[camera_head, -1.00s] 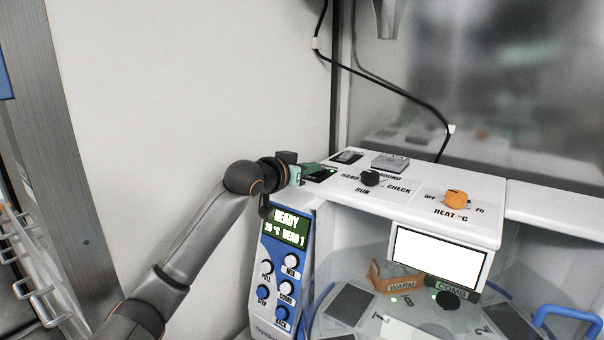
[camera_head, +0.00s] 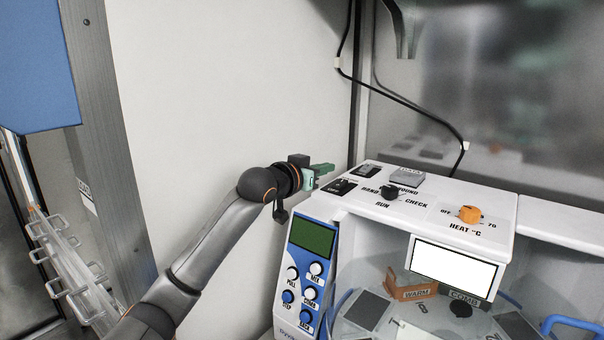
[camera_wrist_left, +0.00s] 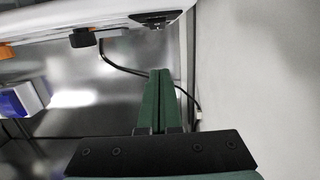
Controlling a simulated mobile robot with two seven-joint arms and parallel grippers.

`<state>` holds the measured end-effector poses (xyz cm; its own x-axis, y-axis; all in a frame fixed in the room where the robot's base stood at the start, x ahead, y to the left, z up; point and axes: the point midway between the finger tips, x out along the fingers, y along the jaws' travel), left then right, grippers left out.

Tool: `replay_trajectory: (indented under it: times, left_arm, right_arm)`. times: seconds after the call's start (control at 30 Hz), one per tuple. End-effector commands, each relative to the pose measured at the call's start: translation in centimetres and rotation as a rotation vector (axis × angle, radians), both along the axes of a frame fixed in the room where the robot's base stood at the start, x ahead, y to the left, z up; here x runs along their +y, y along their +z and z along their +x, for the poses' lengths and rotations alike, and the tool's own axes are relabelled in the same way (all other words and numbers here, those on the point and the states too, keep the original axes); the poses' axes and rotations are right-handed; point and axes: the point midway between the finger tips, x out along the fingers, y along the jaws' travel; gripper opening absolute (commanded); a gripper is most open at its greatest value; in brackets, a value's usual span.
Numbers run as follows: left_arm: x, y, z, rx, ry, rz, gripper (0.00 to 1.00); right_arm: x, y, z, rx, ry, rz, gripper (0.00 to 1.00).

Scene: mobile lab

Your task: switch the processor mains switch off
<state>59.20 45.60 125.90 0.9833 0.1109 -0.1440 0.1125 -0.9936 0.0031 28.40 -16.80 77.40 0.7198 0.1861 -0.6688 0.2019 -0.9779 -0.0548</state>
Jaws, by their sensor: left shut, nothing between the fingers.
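The white and blue processor (camera_head: 330,207) stands at the right. Its black mains switch (camera_head: 339,187) sits on the top at the left end, with no green light showing. In the left wrist view the shut fingers (camera_wrist_left: 159,100) point toward the back wall, and a black fitting (camera_wrist_left: 152,18) shows on the processor top. My right gripper is not in view.
The processor top also carries a black run knob (camera_head: 390,192), an orange heat knob (camera_head: 469,214) and a grey raised block (camera_head: 406,178). A black cable (camera_head: 400,98) runs down the back wall. Free air lies above the top.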

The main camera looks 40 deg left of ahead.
Motion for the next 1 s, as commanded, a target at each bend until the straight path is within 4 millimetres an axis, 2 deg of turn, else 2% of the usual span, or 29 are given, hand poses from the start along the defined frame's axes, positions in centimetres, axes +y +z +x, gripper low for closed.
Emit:
replay_trajectory:
  times: [0.03, 0.1, 0.3, 0.4, 0.6, 1.0]
  left_arm:
    - [-0.1, -0.6, -1.1, 0.002, -0.001, 0.005, 0.00]
    - [-0.3, -0.6, -2.4, 0.002, -0.001, 0.003, 0.00]
    - [-0.7, -0.3, -5.8, 0.002, 0.000, 0.002, 0.00]
    - [-0.8, -0.1, -6.8, 0.002, -0.001, 0.000, 0.00]
    - [-0.9, 0.1, -7.6, 0.001, -0.001, -0.001, 0.00]
    - [-0.9, 0.2, -7.6, 0.001, -0.001, -0.001, 0.00]
  right_arm:
    - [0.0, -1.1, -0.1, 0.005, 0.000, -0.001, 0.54]
    - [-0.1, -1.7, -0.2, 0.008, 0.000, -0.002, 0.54]
    - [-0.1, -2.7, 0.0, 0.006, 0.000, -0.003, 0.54]
    - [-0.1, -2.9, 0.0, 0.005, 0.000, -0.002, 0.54]
    - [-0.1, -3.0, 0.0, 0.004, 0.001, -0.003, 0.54]
    - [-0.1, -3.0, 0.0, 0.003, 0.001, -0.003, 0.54]
